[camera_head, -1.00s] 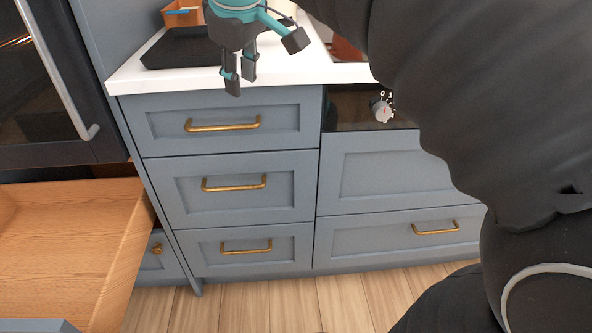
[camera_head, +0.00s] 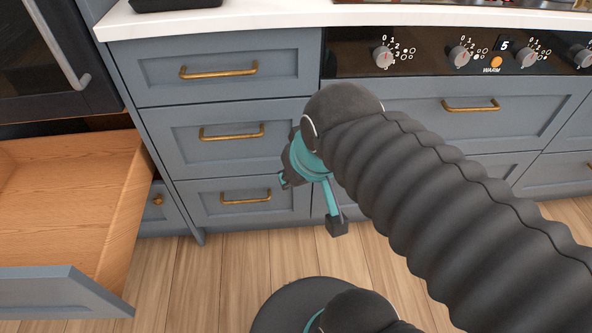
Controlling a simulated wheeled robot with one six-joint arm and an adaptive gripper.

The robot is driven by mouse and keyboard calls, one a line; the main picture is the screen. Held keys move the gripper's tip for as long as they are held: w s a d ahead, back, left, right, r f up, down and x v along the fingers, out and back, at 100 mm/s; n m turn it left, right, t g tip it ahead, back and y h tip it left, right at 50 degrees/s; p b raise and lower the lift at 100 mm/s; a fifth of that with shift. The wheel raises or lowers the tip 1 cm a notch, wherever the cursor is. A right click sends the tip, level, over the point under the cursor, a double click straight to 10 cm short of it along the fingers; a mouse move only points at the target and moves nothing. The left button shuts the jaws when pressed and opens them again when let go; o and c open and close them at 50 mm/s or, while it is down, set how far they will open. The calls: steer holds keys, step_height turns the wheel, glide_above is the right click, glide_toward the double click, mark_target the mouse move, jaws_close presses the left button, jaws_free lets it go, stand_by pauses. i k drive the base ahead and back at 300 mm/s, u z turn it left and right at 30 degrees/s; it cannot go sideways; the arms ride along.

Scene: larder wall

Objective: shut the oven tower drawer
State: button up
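The oven tower drawer (camera_head: 62,292) stands open at the left, below the oven. Its wooden inside (camera_head: 60,200) looks empty, and its blue-grey front shows at the lower left, partly cut off by the picture edge. My gripper (camera_head: 308,208) is in the middle of the view, low in front of the lower drawers and to the right of the open drawer, apart from it. One finger points down toward the floor and another part shows at its left side. The gap between its fingers looks wide, and nothing shows between them.
The oven door (camera_head: 50,60) with its steel handle is above the open drawer. A shut three-drawer cabinet (camera_head: 225,135) with brass handles stands to its right. A knob panel (camera_head: 430,55) lies further right. Wooden floor (camera_head: 200,285) is clear between the drawer and my base.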

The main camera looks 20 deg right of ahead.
mark_target(72, 205)
steer(key=u, duration=0.3)
steer(key=k, duration=0.2)
steer(key=u, duration=1.65)
steer(key=k, duration=1.1)
steer(key=z, duration=0.8)
steer(key=i, duration=1.4)
steer(key=u, duration=0.7)
